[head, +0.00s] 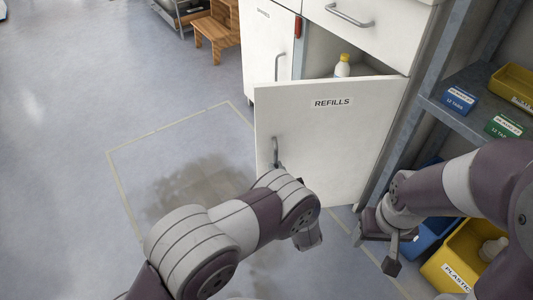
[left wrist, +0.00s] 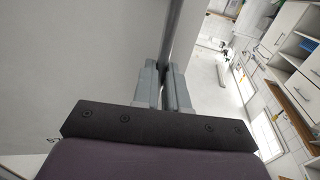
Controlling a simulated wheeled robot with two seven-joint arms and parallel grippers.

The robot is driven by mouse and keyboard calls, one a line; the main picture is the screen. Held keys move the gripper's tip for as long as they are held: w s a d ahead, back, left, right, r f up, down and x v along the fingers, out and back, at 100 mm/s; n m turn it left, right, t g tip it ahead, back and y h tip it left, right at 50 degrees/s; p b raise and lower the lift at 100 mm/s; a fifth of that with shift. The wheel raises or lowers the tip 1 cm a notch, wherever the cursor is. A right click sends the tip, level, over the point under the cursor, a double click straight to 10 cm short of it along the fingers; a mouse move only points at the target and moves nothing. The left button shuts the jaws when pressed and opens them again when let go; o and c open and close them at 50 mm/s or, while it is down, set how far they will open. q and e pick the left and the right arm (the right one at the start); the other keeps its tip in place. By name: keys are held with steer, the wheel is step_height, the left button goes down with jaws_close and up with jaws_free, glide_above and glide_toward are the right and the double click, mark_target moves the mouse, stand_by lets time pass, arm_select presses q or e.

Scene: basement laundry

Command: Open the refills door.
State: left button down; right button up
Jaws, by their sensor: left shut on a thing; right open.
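The white refills door (head: 330,130), labelled REFILLS, stands swung out from its cabinet, with its hinge side at the right. A gap above it shows the inside of the cabinet and a white bottle with a yellow cap (head: 342,68). The grey door handle (head: 275,152) is on the door's left part. My left gripper is shut on this handle; in the left wrist view its fingers (left wrist: 164,88) close around the handle bar (left wrist: 176,35). In the head view my left wrist hides most of the gripper. My right gripper (head: 380,243) is open and empty, right of the door.
A grey shelf unit (head: 430,85) stands right of the door, with small blue and green boxes. A yellow bin (head: 455,268) and a blue bin are low at the right, near my right gripper. The floor left of the door is clear, with a dark stain (head: 185,190).

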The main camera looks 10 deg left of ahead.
arm_select(q)
steer(key=s+d+n+y+p, duration=0.1)
steer(key=s+d, duration=0.5)
steer(key=s, duration=0.3)
steer(key=shift+s+d+g, duration=0.2)
steer(key=shift+d+g, duration=0.1)
arm_select(e)
steer(key=shift+s+r, duration=0.1)
steer(key=shift+r, duration=0.9)
arm_select(q)
steer(key=shift+r, duration=0.15)
steer(key=c, duration=1.2)
jaws_free()
steer(key=shift+d, duration=0.15)
steer(key=shift+o, duration=0.2)
arm_select(e)
steer(key=shift+d, duration=0.1)
arm_select(q)
steer(key=shift+p, duration=0.3)
